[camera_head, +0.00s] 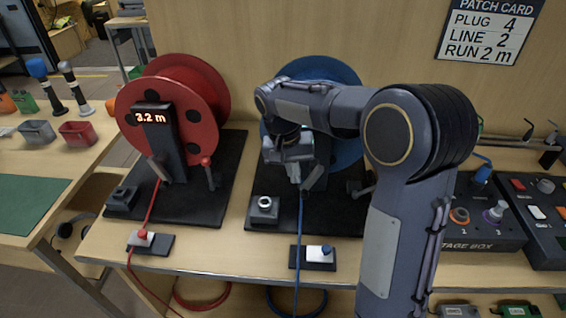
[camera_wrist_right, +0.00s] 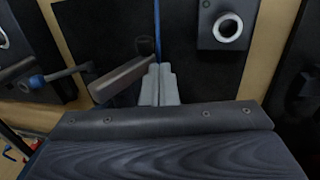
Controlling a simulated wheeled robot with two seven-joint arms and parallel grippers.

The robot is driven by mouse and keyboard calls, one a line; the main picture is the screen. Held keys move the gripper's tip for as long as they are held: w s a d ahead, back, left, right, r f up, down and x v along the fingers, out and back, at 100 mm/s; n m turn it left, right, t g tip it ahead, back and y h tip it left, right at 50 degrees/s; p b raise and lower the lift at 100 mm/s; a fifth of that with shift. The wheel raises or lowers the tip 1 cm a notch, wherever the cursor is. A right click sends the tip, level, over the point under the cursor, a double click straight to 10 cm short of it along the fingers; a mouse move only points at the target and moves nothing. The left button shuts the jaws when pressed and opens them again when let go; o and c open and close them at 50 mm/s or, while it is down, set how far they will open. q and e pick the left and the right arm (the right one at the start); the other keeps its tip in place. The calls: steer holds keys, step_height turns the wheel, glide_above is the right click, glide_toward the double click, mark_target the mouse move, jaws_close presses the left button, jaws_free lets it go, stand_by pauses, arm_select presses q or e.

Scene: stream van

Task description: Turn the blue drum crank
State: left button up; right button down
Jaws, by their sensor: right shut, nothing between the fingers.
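The blue drum (camera_head: 343,149) stands on a black base behind my right arm, which hides much of it. Its crank shows only in part at the right of the drum, beside my forearm in the head view (camera_head: 358,187). In the right wrist view the crank handle (camera_wrist_right: 58,76), dark with a blue part, lies to the left. My right gripper (camera_head: 295,178) is shut and empty in front of the drum, apart from the crank. Its closed fingertips (camera_wrist_right: 160,72) show beside a dark grey lever (camera_wrist_right: 122,79). My left gripper is out of view.
The red drum (camera_head: 168,110) with a 3.2 m display stands to the left. A blue cable (camera_head: 300,218) runs down to a small switch block (camera_head: 313,257). A round-button box (camera_head: 265,207) sits on the blue drum's base. The stage box (camera_head: 478,222) is to the right.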

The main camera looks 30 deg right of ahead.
steer(key=shift+s+d+f, duration=0.25)
steer(key=shift+s+d, duration=0.05)
steer(key=shift+d, duration=0.15)
steer(key=shift+p, duration=0.35)
steer(key=shift+f+h, duration=0.1)
steer(key=shift+h, duration=0.3)
steer(key=shift+f+g+h+p, duration=0.2)
steer(key=shift+g+h+p, duration=0.3)
steer(key=shift+p, duration=0.2)
